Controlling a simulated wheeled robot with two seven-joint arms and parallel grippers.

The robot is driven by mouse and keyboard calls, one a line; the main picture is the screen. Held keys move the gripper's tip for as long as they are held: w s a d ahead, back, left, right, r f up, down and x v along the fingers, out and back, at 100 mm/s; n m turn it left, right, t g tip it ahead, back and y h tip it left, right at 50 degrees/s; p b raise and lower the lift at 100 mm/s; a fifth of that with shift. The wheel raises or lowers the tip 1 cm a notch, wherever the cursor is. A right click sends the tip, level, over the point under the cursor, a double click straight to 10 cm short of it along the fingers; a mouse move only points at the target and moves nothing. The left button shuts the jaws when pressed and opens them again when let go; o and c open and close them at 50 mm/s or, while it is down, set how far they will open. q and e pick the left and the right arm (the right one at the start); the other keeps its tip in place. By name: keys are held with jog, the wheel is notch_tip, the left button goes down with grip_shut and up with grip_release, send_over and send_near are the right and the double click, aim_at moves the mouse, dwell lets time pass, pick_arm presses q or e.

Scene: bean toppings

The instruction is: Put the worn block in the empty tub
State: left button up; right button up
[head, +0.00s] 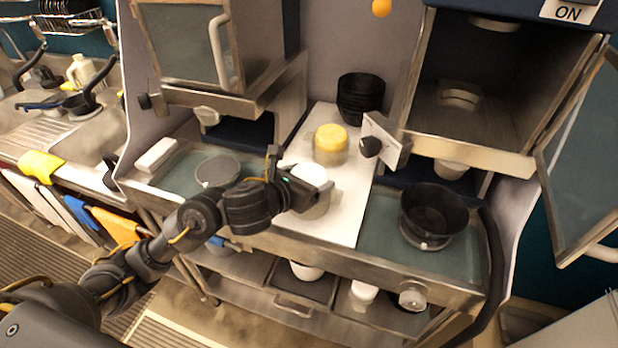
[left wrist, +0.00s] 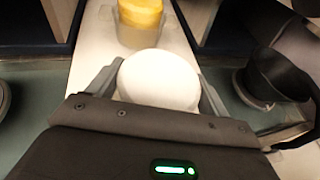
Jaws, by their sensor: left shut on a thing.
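My left gripper (head: 306,190) is shut on a round white thing (head: 313,180) over the white board. In the left wrist view, the white thing (left wrist: 158,80) sits between the two fingers (left wrist: 158,95), its smooth round top facing the camera. Its lower part is hidden. Just behind it stands a clear tub with a yellow filling or top (head: 330,144), which also shows in the left wrist view (left wrist: 140,22). A pale oblong block (head: 157,154) lies on the left counter; I cannot tell whether it is the worn block. No tub is plainly empty. My right gripper is out of view.
A stack of black bowls (head: 360,98) stands at the board's back. A black pot (head: 432,214) is on the right counter, and a grey round disc (head: 217,171) on the left.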

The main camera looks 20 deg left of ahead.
pick_arm(q)
jog(key=shift+f, duration=0.1)
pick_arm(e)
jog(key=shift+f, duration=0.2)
pick_arm(q)
jog(key=o, duration=1.2)
jog(key=shift+c, duration=0.2)
